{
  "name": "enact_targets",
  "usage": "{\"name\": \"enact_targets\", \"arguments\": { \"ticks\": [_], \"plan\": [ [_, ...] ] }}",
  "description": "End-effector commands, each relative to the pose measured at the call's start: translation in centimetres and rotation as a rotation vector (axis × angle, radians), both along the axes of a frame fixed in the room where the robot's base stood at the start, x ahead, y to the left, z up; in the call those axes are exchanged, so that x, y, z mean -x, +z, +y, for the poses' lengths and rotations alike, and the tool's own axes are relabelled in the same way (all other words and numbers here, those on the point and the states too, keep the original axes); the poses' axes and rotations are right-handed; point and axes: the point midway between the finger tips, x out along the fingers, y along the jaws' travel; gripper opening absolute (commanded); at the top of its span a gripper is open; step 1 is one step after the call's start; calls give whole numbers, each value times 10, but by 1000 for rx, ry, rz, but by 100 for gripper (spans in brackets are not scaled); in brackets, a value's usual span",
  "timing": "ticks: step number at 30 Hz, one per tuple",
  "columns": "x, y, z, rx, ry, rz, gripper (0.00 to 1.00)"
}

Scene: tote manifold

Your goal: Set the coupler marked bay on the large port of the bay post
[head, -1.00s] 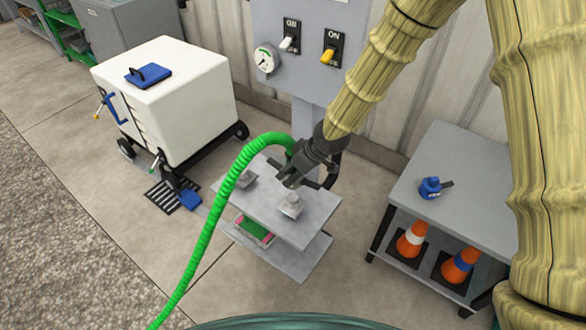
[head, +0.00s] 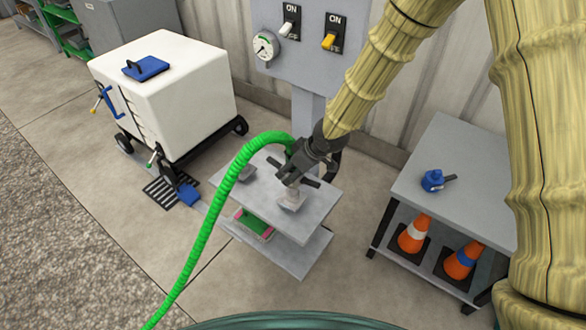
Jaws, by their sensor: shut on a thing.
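My gripper (head: 291,180) is shut at the end of the green hose (head: 217,201), above the small grey stand in front of the switch post (head: 310,35). The coupler in its jaws is mostly hidden by the gripper; dark handle ends stick out beside the fingers, and no mark can be read. The right port (head: 291,201) on the stand's top is right under the gripper; I cannot tell whether the coupler touches it. A second, smaller-looking port (head: 246,173) stands to the left, beside the hose.
The grey stand (head: 316,207) has a lower shelf with a green and pink item. A grey table (head: 450,150) at right bears a blue coupler (head: 432,181), with orange cones (head: 414,234) below. A white wheeled tank (head: 165,95) stands at left. The hose trails across open floor.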

Motion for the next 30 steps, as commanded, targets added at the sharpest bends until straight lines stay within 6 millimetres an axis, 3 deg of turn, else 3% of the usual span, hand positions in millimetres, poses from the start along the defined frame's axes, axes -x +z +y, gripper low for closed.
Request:
{"name": "enact_targets", "arguments": {
  "ticks": [30],
  "plan": [
    [0, -53, 0, -1, -1, 0, 20]
  ]
}}
